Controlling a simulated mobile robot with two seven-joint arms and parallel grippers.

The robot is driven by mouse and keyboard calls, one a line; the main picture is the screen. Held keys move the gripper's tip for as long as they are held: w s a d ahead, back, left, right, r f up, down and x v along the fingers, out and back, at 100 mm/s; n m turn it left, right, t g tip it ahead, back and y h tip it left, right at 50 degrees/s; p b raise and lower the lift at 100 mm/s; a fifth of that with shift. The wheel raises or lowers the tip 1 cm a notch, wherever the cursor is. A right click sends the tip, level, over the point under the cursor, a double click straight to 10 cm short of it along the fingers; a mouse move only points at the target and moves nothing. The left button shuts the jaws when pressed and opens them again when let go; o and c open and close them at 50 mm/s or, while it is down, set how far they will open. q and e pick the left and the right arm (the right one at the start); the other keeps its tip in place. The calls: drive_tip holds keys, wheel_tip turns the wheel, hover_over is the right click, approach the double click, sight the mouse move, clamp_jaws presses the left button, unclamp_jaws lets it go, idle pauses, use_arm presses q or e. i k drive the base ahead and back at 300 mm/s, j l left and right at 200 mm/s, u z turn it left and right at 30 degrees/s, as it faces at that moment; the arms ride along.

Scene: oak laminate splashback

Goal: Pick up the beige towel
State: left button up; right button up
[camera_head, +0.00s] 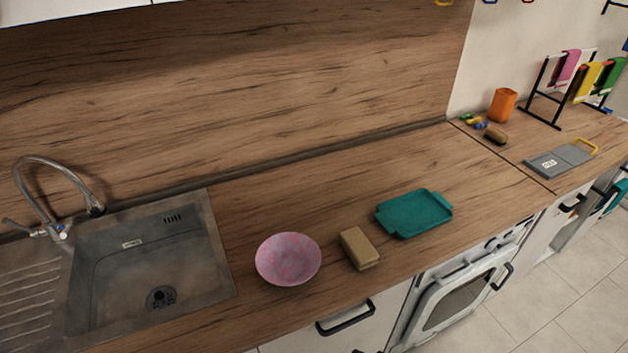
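A beige folded item (359,248), which looks like the beige towel, lies on the wooden worktop near its front edge. It is a small thick rectangle, set at a slant. It sits between a pink speckled bowl (288,259) on its left and a teal tray (414,213) on its right, with small gaps to both. Nothing covers it. Neither of my grippers can be made out in the head view.
A metal sink (150,262) with a curved tap (55,190) is at the left. An orange cup (503,105), a grey board (560,160) and a rack with coloured cloths (570,68) stand far right. The worktop behind the beige item is clear.

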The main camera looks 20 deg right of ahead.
sight(355, 245)
drive_tip(key=z, duration=1.05)
